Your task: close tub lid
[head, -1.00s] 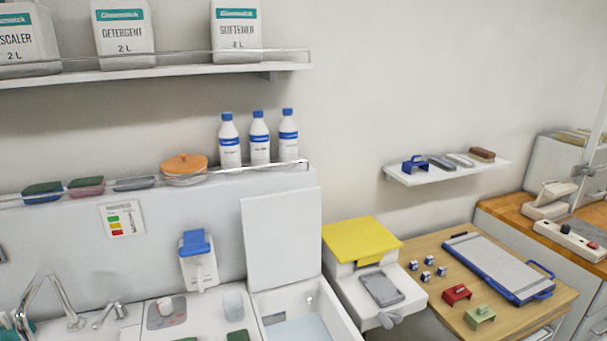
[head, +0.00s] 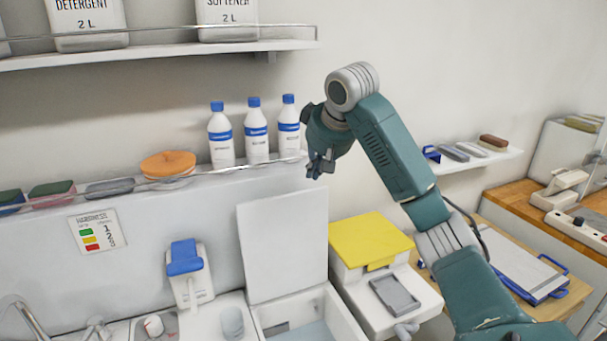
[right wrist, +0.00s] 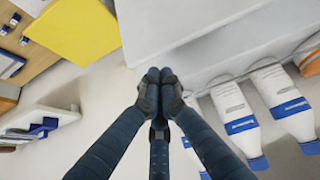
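The tub (head: 345,318) is a white box at the bottom centre of the head view. Its white lid (head: 283,245) stands open, upright at the tub's back. My right gripper (head: 318,172) is in the air just above the lid's top right corner, apart from it as far as I can tell. In the right wrist view my right gripper's fingertips (right wrist: 160,76) are together with nothing between them. A white panel, which looks like the lid (right wrist: 185,22), lies just beyond them. My left gripper is not in view.
White bottles with blue caps (head: 256,135) stand on a railed ledge left of my right gripper. A yellow-topped box (head: 370,238) stands right of the tub. A small wall shelf (head: 485,158) and a wooden table are farther right, partly behind my arm.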

